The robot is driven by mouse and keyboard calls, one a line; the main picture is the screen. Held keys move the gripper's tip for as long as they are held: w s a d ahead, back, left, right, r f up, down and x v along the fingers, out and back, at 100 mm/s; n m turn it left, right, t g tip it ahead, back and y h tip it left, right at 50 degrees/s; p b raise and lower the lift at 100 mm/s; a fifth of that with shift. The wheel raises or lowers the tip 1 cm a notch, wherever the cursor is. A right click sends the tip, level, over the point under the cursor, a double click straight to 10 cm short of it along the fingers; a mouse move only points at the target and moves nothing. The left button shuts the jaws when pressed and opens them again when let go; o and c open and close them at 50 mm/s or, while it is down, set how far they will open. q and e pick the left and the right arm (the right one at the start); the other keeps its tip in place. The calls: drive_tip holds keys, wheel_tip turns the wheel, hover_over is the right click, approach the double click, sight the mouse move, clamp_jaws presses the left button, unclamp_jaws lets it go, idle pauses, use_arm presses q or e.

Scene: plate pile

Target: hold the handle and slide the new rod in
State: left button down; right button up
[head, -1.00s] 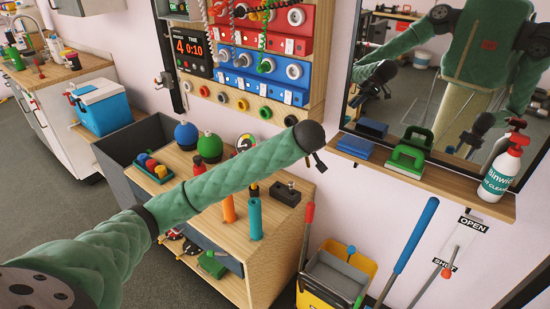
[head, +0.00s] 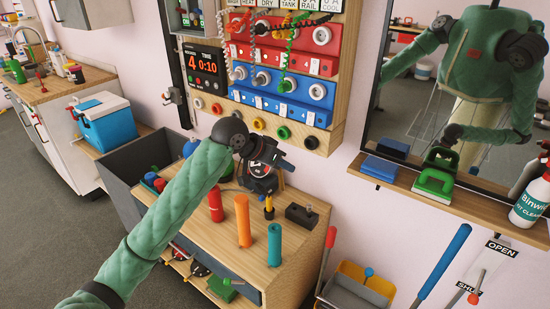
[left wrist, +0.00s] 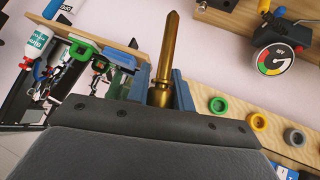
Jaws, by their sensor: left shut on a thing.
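My left gripper (head: 264,166) is over the back of the wooden bench, in front of the wall panel. In the left wrist view its blue-grey fingers (left wrist: 158,94) are shut on a brass-coloured rod (left wrist: 165,60) with a thick base and a narrower tip. In the head view this rod is not clear behind the gripper. A yellow-and-black handle-like piece (head: 268,208) stands on the bench below the gripper. A round gauge (left wrist: 273,59) shows in the wrist view, apart from the rod. My right gripper shows only as a reflection, if at all.
Red (head: 215,204), orange (head: 243,222) and teal (head: 274,246) cylinders stand on the bench (head: 205,236). A dark block (head: 302,216) is at its right. A shelf and mirror are on the right wall; a blue cooler (head: 105,120) is at the left.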

use_arm(q)
drive_tip(key=shift+s+a+m+g, duration=0.35)
drive_tip(key=shift+m+g, duration=0.15)
drive_tip(key=shift+m, duration=0.2)
drive_tip(key=shift+s+m+g+h, duration=0.4)
drive_tip(key=shift+m+g, duration=0.1)
drive_tip(key=shift+m, duration=0.2)
drive_tip(key=shift+s+r+m+g, duration=0.1)
drive_tip(key=shift+s+m+g, duration=0.1)
drive_tip(key=shift+m+g, duration=0.35)
drive_tip(key=shift+s+m+g, duration=0.1)
drive_tip(key=shift+m+g, duration=0.45)
drive_tip(key=shift+m, duration=0.2)
use_arm(e)
drive_tip(key=shift+w+f, duration=0.1)
drive_tip(key=shift+w, duration=0.15)
drive_tip(key=o, duration=0.4)
drive_tip(key=shift+a, duration=0.1)
use_arm(q)
drive_tip(key=shift+m, duration=0.3)
use_arm(e)
drive_tip(key=shift+w+a, duration=0.1)
drive_tip(key=shift+a, duration=0.05)
